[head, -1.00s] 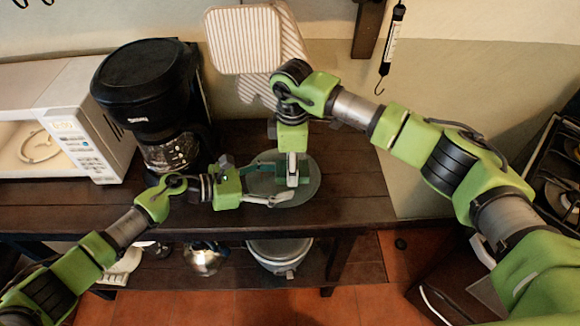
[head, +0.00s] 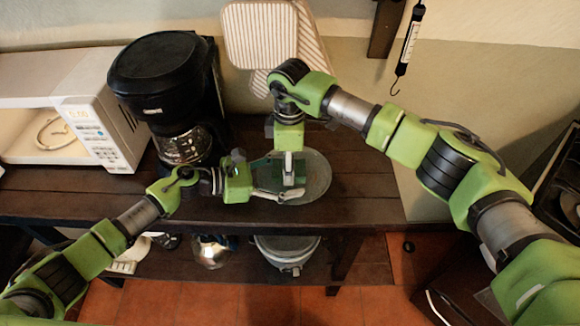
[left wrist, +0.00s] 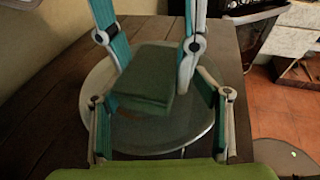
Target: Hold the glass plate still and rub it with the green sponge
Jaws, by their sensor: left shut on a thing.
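The round glass plate (head: 319,180) lies on the dark wooden shelf top. It also shows in the left wrist view (left wrist: 165,137). My left gripper (head: 278,180) reaches in from the left. Its fingers stand on either side of the plate in the left wrist view (left wrist: 160,118) and are shut on it. The green sponge (left wrist: 147,82) is a dark green block over the plate, between the fingers of my right gripper (left wrist: 150,60). My right gripper (head: 290,178) points down from above and is shut on the sponge. Whether the sponge's underside touches the glass is hard to tell.
A black coffee maker (head: 165,85) stands left of the plate, beside a white microwave (head: 95,130). Striped pot holders (head: 258,35) hang on the wall behind. A pot (head: 287,250) sits on the lower shelf. The shelf top right of the plate is clear.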

